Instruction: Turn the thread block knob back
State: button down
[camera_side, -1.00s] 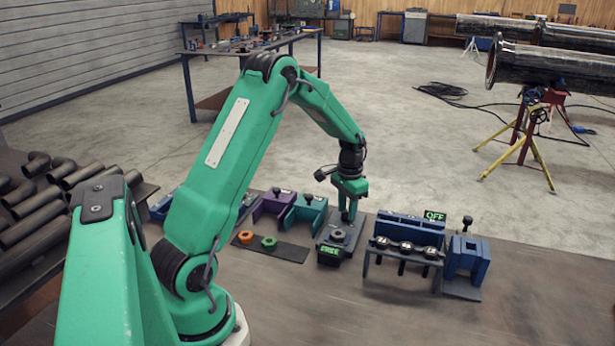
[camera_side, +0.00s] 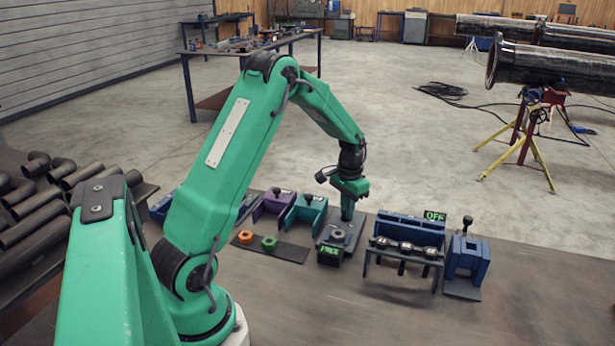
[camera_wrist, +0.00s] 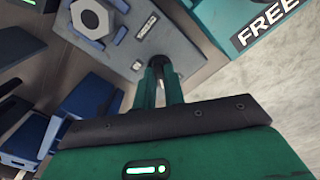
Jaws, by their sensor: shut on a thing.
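The grey thread block (camera_side: 327,239) stands on the bench with a green-lit display on its front that looks like FREE. My gripper (camera_side: 347,217) points straight down at the back of the block. In the wrist view my two green fingers (camera_wrist: 160,75) are close together over the block's edge, shut on the knob, which is mostly hidden between them.
Teal (camera_side: 306,213) and purple (camera_side: 272,204) holders stand left of the block. A dark mat with an orange (camera_side: 245,237) and a green (camera_side: 269,243) ring lies in front. A blue rack (camera_side: 408,235) with an OFF sign and a blue stand (camera_side: 468,262) are close on the right.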

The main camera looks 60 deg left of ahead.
jog(key=n, duration=0.7)
jog(key=shift+r, duration=0.1)
dwell(0.5)
jog(key=c, duration=1.5)
grip_release()
jog(key=shift+r, duration=3.85)
